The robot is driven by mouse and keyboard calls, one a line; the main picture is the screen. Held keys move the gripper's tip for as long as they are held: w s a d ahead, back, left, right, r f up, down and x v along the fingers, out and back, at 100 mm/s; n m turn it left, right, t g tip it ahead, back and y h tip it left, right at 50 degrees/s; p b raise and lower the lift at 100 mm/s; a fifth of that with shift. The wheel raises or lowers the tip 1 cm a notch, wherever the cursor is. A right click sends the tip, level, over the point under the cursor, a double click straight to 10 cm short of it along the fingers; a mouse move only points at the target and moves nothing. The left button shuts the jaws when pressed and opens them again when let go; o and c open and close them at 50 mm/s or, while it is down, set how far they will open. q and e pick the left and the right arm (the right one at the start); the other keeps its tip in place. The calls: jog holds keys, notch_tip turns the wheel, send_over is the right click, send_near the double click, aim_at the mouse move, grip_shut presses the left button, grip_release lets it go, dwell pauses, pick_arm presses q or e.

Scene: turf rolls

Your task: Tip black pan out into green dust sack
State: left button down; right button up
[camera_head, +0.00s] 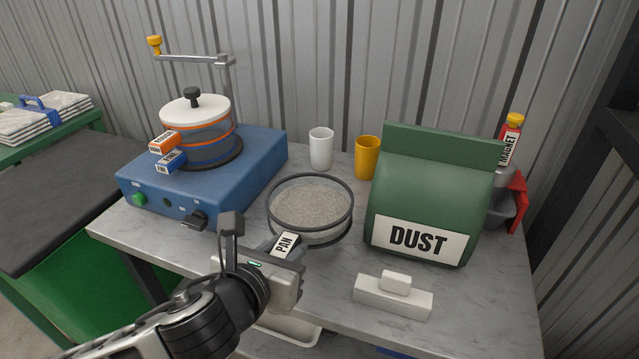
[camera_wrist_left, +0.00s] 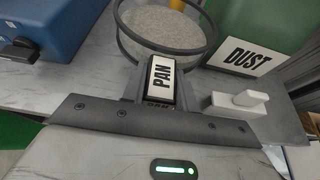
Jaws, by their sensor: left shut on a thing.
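The black pan (camera_head: 328,238) is a round, dark-rimmed vessel holding grey granular dust (camera_head: 310,203), in the middle of the head view. It looks level; I cannot tell whether its base touches the table. My left gripper (camera_head: 272,258) is shut on the pan's handle, labelled PAN (camera_head: 286,243); the label also shows in the left wrist view (camera_wrist_left: 162,83). The green dust sack (camera_head: 435,180), labelled DUST, stands upright just right of the pan. Its inside does not show. In the left wrist view the sack (camera_wrist_left: 262,22) is at upper right. My right gripper is not in view.
A blue machine (camera_head: 240,165) with stacked sieves stands at left on the marble table (camera_head: 340,262). A white cup (camera_head: 321,150) and yellow cup (camera_head: 367,160) stand behind the pan. A white block (camera_head: 393,297) lies in front of the sack.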

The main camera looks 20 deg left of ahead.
pick_arm(q)
jog(key=r+p, duration=0.2)
jog(key=r, duration=0.1)
jog(key=r+p, duration=0.3)
jog(key=r, duration=0.1)
jog(key=shift+s+a+r, duration=0.15)
jog(key=shift+s+r, duration=0.05)
jog(key=shift+f, duration=0.15)
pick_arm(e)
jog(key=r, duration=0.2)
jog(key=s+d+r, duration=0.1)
